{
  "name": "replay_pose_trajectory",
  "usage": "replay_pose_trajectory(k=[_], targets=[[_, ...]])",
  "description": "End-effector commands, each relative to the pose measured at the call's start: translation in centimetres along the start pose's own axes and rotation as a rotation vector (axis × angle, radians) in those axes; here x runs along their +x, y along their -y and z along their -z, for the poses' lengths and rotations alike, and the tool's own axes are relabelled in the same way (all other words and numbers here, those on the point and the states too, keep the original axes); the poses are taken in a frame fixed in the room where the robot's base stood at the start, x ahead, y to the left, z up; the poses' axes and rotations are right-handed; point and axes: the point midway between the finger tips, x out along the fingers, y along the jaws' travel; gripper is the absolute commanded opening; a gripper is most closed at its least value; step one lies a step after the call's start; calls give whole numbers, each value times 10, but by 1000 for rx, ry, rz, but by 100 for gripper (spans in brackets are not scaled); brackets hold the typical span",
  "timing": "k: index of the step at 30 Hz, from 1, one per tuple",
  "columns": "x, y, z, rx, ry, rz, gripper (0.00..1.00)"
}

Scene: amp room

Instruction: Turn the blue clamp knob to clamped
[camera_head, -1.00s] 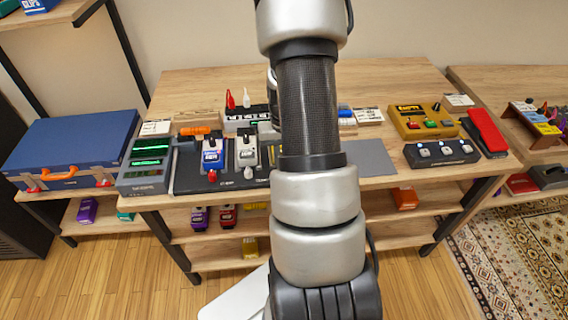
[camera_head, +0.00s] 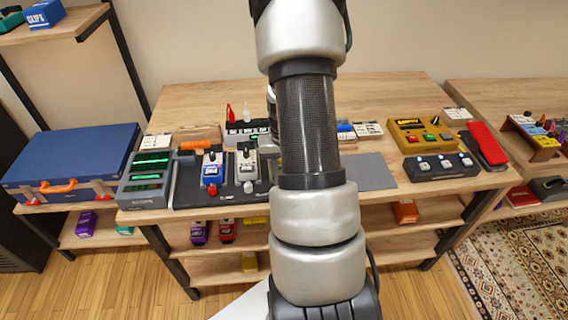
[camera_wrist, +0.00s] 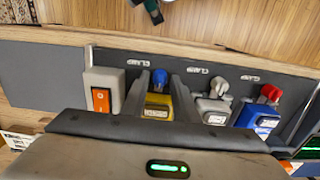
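The blue clamp knob (camera_wrist: 160,75) shows in the wrist view at the top end of a yellow pedal (camera_wrist: 157,106), beside a printed "CLAMP" label. My gripper (camera_wrist: 160,77) is open, with one grey finger on each side of the blue knob in the picture. I cannot tell whether either finger touches it.
A white-grey knob (camera_wrist: 219,86) and a red knob (camera_wrist: 270,92) stand to the right in the wrist view. A white box with an orange switch (camera_wrist: 101,98) is close on the left.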

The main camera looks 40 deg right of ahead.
Motion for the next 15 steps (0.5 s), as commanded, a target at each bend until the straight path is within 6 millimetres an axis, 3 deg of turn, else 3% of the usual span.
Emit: replay_pose_trajectory(k=[5,15], targets=[[-28,0,1,0,-4,0,27],[-112,0,1,0,-6,0,27]])
